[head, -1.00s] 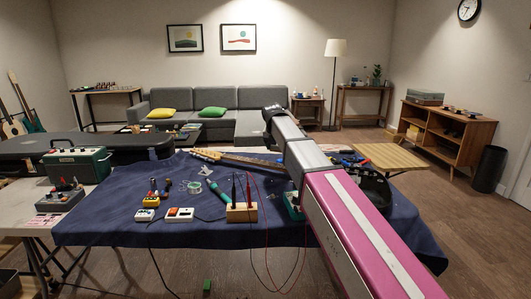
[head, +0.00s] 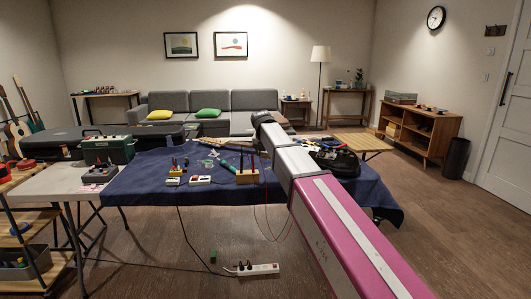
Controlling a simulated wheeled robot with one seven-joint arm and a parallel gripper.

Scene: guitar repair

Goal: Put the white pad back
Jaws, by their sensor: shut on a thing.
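I cannot make out a white pad for certain in the head view. My gripper does not show. My pink and grey arm reaches forward from the lower right over the workbench, and its dark far joint hides what lies beyond. The workbench is covered with a dark blue cloth (head: 140,190). Two small white-topped boxes stand near its front edge, a left one (head: 173,181) and a right one (head: 201,180). A wooden block (head: 247,177) with upright probes stands to their right.
A shelf cart (head: 28,240) stands at left. A green amplifier (head: 108,150) sits on a grey table. Floor at right is open.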

